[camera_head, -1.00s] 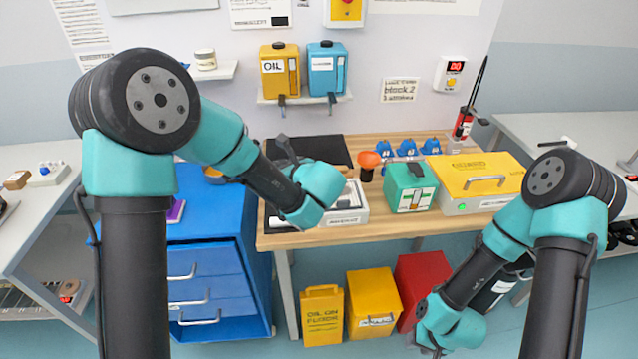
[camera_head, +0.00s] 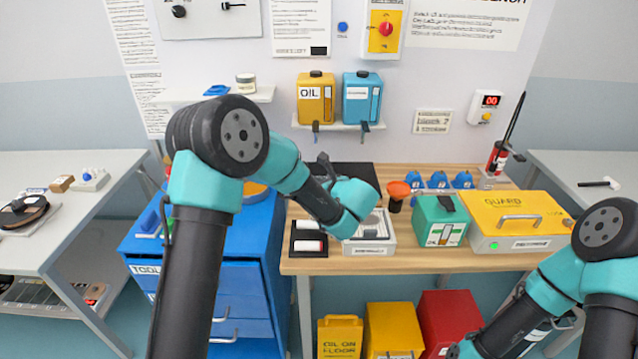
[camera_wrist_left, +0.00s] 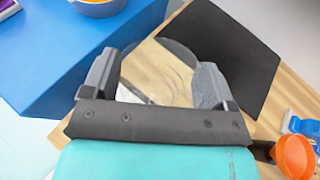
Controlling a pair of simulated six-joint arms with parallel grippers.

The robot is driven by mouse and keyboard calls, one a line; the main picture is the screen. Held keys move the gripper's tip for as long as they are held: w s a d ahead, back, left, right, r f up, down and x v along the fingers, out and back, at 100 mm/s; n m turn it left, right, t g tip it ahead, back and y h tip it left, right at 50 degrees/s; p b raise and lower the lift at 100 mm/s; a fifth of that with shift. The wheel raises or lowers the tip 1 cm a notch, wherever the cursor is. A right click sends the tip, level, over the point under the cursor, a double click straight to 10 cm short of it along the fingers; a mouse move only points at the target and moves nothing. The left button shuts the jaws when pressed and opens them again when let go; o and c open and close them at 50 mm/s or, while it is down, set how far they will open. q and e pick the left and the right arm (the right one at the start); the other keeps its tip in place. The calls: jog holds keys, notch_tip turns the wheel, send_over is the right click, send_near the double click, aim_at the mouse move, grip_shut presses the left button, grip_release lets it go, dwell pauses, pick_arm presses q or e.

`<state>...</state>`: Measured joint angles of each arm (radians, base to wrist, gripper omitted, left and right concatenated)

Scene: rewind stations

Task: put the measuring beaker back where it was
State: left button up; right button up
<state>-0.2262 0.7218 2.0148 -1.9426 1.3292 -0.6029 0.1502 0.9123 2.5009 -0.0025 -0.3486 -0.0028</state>
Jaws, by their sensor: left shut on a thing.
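The measuring beaker (camera_wrist_left: 160,68) is a clear, round-rimmed vessel, seen from above in the left wrist view. Wood shows through it. My left gripper (camera_wrist_left: 155,88) is shut on it, with one dark finger on each side. The beaker is over the wooden bench, close to the black mat (camera_wrist_left: 228,52); I cannot tell its height. In the head view my left wrist (camera_head: 352,203) is over the left part of the bench, and I cannot make out the beaker there. My right arm (camera_head: 500,325) is low at the bottom right, with its jaws outside the picture.
The black mat (camera_head: 348,173) lies at the bench's back left. An orange funnel (camera_head: 398,189), a green case (camera_head: 440,220) and a yellow guard box (camera_head: 515,220) stand to the right. A grey tray (camera_head: 370,249) lies in front. The blue tool cabinet (camera_head: 245,270) adjoins the left.

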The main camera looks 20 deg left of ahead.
pick_arm(q)
jog(key=w+a, duration=0.2)
jog(key=w, duration=0.6)
jog(key=shift+w+a+f, duration=0.15)
jog(key=shift+a+f, duration=0.05)
jog(key=shift+f, duration=0.2)
jog(key=shift+f, duration=0.1)
jog(key=shift+f, duration=1.65)
jog(key=shift+f, duration=0.1)
jog(key=o, duration=1.3)
